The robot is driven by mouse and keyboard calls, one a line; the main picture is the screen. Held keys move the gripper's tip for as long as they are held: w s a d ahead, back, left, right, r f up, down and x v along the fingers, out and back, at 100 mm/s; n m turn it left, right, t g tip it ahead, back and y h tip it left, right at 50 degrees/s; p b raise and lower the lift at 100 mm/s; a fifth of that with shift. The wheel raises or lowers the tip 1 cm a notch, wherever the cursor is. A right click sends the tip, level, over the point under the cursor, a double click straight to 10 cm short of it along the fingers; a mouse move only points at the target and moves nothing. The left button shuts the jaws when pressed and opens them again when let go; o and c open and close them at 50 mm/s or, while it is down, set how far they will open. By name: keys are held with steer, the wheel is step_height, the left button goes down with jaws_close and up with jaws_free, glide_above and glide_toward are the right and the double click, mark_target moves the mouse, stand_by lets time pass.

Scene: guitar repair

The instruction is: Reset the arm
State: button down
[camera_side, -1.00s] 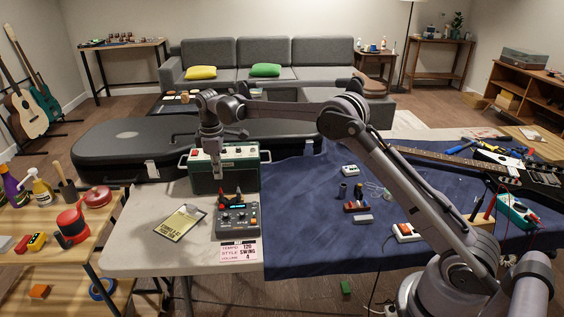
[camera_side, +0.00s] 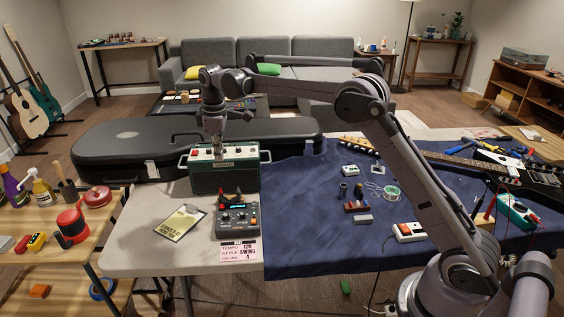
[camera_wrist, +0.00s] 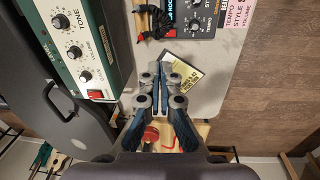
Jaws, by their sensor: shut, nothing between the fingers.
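My gripper (camera_side: 216,150) is up above the green amplifier (camera_side: 225,176) in the side view, pointing down. In the wrist view my gripper (camera_wrist: 168,72) has its fingers together with nothing between them. The amplifier's knob panel (camera_wrist: 78,40) lies to the left of the fingers there. A dark pedal unit with knobs (camera_side: 237,217) stands on the table in front of the amplifier. It also shows at the top of the wrist view (camera_wrist: 197,18). A yellow and black booklet (camera_side: 180,223) lies to its left, partly hidden behind the fingers in the wrist view (camera_wrist: 184,80).
A wooden shelf (camera_side: 60,262) stands at the left.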

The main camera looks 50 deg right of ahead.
steer(key=s+a+r+m+t, duration=0.1)
steer(key=s+r+m+t, duration=0.1)
steer(key=s+r, duration=0.45)
steer(key=s+r+m+t, duration=0.1)
steer(key=s+r+m, duration=0.15)
steer(key=s, duration=0.65)
steer(key=s+f+m+t, duration=0.1)
steer(key=s+f+m, duration=0.1)
steer(key=s, duration=0.7)
steer(key=s+f+m+t, duration=0.1)
steer(key=s+f+t, duration=0.1)
steer(key=s+f, duration=0.3)
steer(key=s+a, duration=0.1)
steer(key=s, duration=0.3)
steer(key=shift+s+m+y, duration=0.15)
steer(key=shift+m+y, duration=0.15)
steer(key=shift+m, duration=0.05)
